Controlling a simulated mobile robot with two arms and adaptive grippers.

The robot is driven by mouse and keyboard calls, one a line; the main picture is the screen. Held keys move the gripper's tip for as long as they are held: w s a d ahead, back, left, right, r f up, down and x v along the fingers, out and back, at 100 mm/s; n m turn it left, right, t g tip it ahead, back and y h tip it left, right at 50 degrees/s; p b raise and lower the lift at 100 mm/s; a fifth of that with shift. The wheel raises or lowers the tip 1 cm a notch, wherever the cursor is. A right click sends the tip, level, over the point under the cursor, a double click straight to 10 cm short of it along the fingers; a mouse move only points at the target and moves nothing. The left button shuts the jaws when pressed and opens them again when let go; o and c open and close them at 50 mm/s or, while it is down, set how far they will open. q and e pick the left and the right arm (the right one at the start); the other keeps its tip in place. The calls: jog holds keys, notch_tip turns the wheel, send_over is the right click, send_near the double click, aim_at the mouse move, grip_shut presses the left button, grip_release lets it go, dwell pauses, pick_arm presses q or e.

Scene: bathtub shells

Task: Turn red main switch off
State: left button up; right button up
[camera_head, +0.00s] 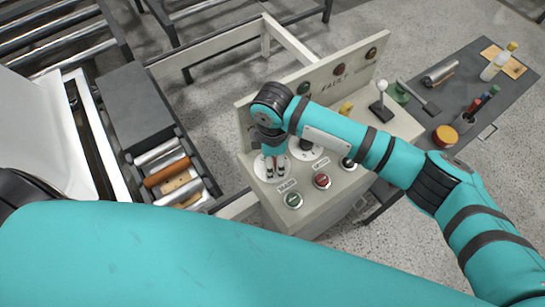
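The slanted control panel (384,147) stands in the middle of the view. My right arm reaches over it from the right, and my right gripper (275,170) points down at a round white plate (263,174) at the panel's left end. Its small dark fingertips are at that plate. Whether they grip a knob there is too small to tell. The red main switch is not clearly visible; the gripper and wrist cover that spot. A red push button (321,180) and a green push button (293,200) sit on the front edge. My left gripper is out of view.
The upright back panel (345,72) carries red and green lamps and FAULT lettering. A white-knobbed lever (382,91) stands at the panel's right. A dark side table (465,82) holds tools, a bottle and a roll. A roller conveyor (164,167) lies at left.

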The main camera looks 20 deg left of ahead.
notch_tip(320, 180, up, 12)
dwell(0.6)
dwell(0.4)
